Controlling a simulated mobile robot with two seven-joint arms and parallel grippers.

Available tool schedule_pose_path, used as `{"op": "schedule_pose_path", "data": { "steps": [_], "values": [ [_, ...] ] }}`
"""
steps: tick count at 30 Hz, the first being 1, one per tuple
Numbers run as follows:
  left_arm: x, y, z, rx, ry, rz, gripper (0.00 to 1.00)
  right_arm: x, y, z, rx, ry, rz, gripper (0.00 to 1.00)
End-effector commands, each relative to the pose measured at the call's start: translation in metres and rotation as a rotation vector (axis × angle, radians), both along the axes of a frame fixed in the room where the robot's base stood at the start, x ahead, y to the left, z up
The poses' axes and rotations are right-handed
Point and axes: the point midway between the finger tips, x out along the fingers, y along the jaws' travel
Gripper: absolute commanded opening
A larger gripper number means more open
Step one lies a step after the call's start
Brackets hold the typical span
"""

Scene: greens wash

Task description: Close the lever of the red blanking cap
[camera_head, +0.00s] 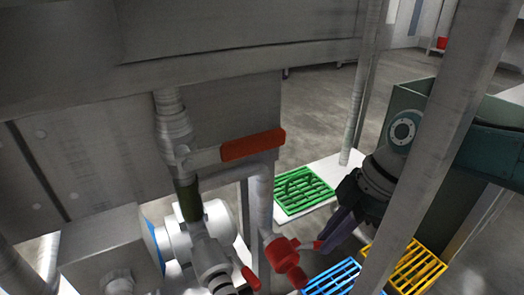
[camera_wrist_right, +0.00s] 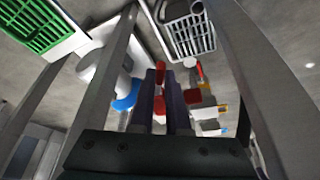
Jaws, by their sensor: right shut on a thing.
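The red blanking cap (camera_head: 286,256) sits low in the middle of the head view, at the pipework under the steel tank. Its short red lever (camera_head: 317,244) sticks out to the right. My right gripper (camera_head: 324,242), with purple fingers, comes in from the right and is shut on this lever. In the right wrist view the two fingers (camera_wrist_right: 161,82) stand close together with red showing between and beyond them. The fingers hide part of the lever. My left gripper is in neither view.
A valve with a long red handle (camera_head: 252,145) is above the cap, and a smaller red lever (camera_head: 250,277) is left of it. A steel post (camera_head: 430,140) stands before my right arm. Green (camera_head: 303,191), blue (camera_head: 331,279) and yellow (camera_head: 416,270) grates lie below.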

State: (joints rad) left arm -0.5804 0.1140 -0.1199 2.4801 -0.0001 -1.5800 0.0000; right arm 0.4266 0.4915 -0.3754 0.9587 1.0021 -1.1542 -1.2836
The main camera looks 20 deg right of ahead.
Motion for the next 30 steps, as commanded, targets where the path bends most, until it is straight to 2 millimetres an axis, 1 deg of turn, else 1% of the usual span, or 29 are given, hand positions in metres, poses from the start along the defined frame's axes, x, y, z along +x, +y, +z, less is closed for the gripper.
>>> {"op": "schedule_pose_path", "data": {
  "steps": [11,12,20,27,30],
  "values": [
    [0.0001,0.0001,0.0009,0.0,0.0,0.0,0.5,0.0001,0.0004,0.0001,0.002,-0.001,-0.007,0.0],
    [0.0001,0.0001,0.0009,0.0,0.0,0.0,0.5,0.0001,0.0004,0.0001,0.002,-0.001,-0.007,0.15],
    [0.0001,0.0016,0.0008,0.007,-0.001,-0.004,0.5,0.0,0.0002,0.0,0.001,-0.001,-0.006,0.44],
    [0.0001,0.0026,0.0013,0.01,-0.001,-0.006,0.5,-0.0001,0.0,0.0007,0.0,-0.001,-0.006,0.45],
    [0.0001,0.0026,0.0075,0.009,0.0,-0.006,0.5,-0.0009,-0.0026,0.0084,-0.001,-0.002,-0.006,0.45]
  ]
}}
